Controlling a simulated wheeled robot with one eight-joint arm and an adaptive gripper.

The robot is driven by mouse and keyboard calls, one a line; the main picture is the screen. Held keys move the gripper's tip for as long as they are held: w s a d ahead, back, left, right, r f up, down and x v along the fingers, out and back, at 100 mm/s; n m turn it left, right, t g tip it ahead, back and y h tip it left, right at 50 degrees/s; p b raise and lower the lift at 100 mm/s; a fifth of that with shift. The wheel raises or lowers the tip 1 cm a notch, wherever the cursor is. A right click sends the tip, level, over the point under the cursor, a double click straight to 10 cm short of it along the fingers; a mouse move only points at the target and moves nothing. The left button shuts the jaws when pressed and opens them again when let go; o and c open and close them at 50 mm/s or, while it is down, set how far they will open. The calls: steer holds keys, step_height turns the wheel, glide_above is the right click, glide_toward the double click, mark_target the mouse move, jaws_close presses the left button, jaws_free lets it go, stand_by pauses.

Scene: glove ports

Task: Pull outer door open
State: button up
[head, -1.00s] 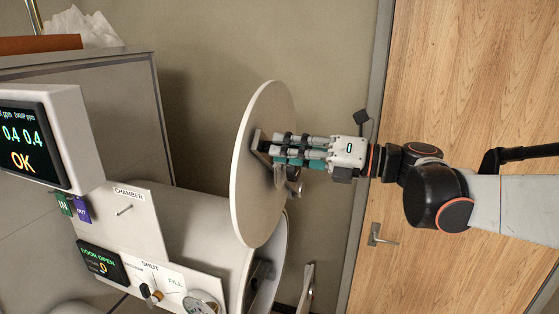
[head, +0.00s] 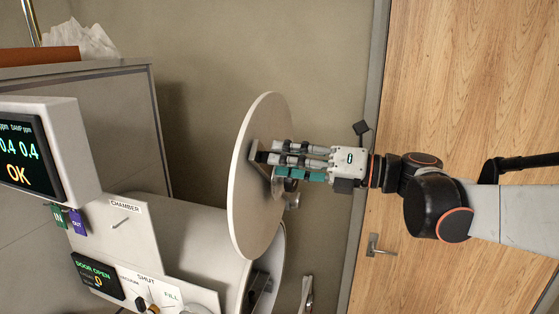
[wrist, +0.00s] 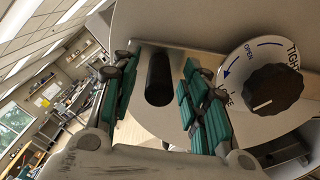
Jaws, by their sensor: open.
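The outer door (head: 247,195) is a round pale disc at the end of the chamber (head: 205,230). It stands swung away from the chamber mouth, seen nearly edge-on in the head view. Its handle (head: 255,147) sticks out from the face. My gripper (head: 270,161) is at the handle. In the wrist view my open gripper (wrist: 157,75) has its teal-padded fingers on both sides of the dark handle bar (wrist: 160,80), with gaps visible. A black knob (wrist: 273,89) on a dial marked OPEN and TIGHT sits right of the fingers.
A panel screen (head: 97,274) reads DOOR OPEN. A monitor (head: 20,155) showing OK is at the left. A wooden room door (head: 460,90) with a lever handle (head: 378,246) stands behind my arm. Plain wall lies between it and the disc.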

steer(key=v, duration=0.7)
